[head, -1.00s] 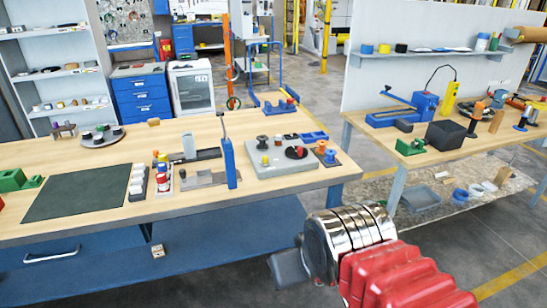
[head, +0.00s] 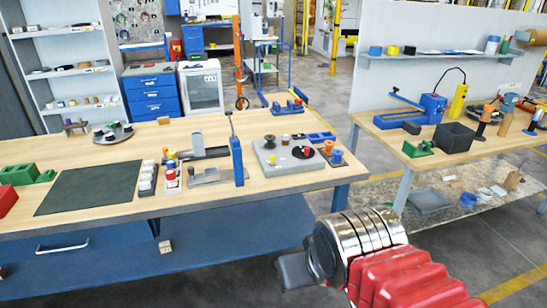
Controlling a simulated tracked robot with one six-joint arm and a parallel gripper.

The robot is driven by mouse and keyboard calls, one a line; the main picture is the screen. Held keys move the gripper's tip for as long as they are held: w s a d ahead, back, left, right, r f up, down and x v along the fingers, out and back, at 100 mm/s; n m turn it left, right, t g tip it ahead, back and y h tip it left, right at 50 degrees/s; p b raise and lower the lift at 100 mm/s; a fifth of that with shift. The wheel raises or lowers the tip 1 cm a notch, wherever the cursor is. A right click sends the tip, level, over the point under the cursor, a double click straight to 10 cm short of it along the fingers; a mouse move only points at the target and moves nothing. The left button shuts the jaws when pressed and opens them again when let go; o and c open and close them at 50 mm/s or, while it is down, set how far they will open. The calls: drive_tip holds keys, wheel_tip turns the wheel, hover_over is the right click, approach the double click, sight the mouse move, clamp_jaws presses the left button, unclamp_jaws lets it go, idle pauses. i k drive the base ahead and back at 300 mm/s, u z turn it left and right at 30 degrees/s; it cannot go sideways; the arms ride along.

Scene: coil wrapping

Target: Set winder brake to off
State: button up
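A blue upright post with a thin dark lever (head: 236,150) stands beside a grey fixture (head: 204,175) on the wooden bench. To its right is a grey base plate (head: 268,160) carrying spools, a black disc (head: 302,152) and small coloured parts. I cannot tell which part is the winder brake or how it is set. My gripper (head: 294,271) shows as a dark grey piece at the end of my red and silver arm, in front of the bench and well short of these devices. Its fingertips cannot be made out.
The wooden bench (head: 110,208) holds a dark green mat (head: 92,188) and green blocks at left. A second bench (head: 385,142) at right carries a blue lever device (head: 430,105) and a black bin (head: 455,135). Open grey floor lies between the benches.

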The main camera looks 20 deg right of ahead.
sight(272, 158)
drive_tip(key=u, duration=0.05)
drive_tip(key=k, duration=0.45)
drive_tip(key=z, duration=1.8)
drive_tip(key=i, duration=1.5)
drive_tip(key=u, duration=0.35)
